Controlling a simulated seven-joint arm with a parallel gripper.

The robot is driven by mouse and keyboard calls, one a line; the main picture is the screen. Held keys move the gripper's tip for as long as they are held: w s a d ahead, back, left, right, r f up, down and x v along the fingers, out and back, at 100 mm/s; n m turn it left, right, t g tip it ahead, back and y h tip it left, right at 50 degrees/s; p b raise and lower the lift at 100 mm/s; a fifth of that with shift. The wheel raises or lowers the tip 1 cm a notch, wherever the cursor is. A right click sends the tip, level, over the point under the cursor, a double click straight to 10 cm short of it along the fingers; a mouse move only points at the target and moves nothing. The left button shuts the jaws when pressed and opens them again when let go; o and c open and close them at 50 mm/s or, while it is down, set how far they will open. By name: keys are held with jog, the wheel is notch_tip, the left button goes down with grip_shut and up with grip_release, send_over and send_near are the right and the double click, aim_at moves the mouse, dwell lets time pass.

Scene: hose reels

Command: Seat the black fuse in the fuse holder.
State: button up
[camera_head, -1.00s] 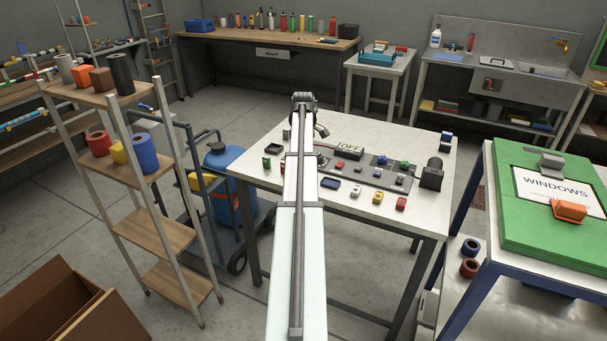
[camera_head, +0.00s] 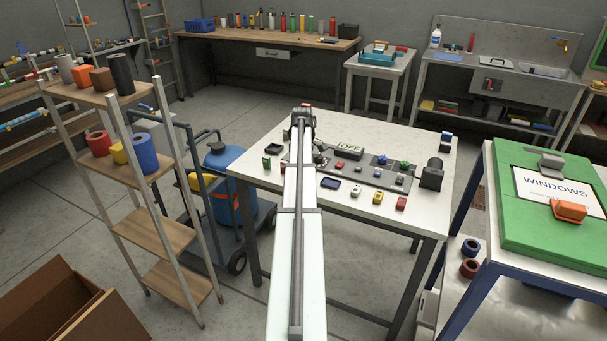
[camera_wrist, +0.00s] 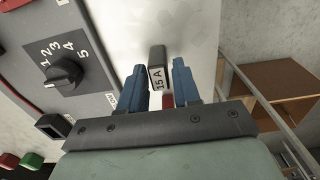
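The black fuse (camera_wrist: 157,59), a small dark block with a white "15 A" label, shows in the wrist view over the pale tabletop. My gripper (camera_wrist: 160,63) has its two blue fingers on either side of the fuse, with a visible gap at each side. It looks open; whether the fuse is between the fingertips or just beyond them is hard to tell. A dark hollow square (camera_wrist: 50,126) at the edge of the grey panel may be the fuse holder; I cannot be sure. In the head view my arm hides the fuse.
The grey panel (camera_wrist: 40,40) with a numbered rotary knob (camera_wrist: 65,72) lies left of the fingers. A red piece (camera_wrist: 168,101) shows behind the fuse. In the head view, small coloured blocks and a black cylinder (camera_head: 432,173) stand on the white table (camera_head: 400,227).

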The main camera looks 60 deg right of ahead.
grip_shut()
